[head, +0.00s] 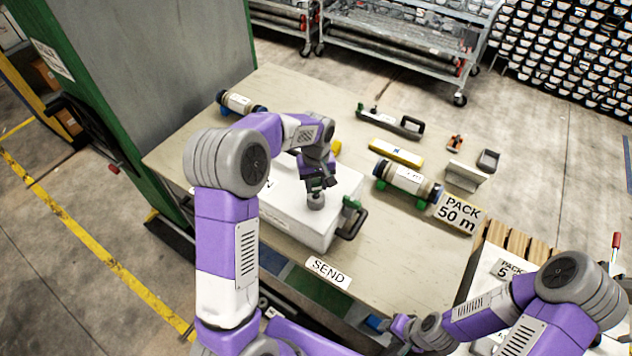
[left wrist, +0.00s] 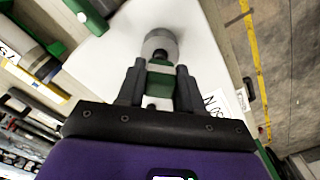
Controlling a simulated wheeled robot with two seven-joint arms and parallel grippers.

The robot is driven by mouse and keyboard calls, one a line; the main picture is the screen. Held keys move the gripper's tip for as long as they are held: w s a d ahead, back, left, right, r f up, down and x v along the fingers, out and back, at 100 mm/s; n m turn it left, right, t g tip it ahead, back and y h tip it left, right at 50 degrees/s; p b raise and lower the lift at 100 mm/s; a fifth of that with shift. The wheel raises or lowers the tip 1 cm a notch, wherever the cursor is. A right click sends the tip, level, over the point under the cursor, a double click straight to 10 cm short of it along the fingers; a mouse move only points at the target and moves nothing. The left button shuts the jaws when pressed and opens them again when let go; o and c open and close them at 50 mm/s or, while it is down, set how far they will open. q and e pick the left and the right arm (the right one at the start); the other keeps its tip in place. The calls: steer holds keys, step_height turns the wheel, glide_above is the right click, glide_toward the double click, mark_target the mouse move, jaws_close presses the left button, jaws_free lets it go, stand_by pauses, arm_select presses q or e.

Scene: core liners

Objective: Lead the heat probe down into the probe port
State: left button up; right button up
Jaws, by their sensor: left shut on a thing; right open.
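My left gripper (head: 315,184) is over the white box (head: 275,205) on the table. In the left wrist view its fingers (left wrist: 159,85) are shut on a green block (left wrist: 160,82), apparently the heat probe's grip. A dark stem runs from it to a grey round collar (left wrist: 158,42) on the white box top, which looks like the probe port. The collar also shows under the gripper in the head view (head: 316,201). The stem's tip is hidden, so I cannot tell how deep it sits. My right gripper (head: 388,328) is low at the table's front edge, small and partly hidden.
A green-and-black handle (head: 352,218) stands at the box's right end. Another tube (head: 240,103) lies behind. The front right tabletop is clear.

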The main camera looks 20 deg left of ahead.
arm_select(q)
steer(key=o, duration=1.1)
steer(key=shift+r, duration=0.1)
step_height(320, 180, up, 7)
steer(key=shift+r, duration=0.2)
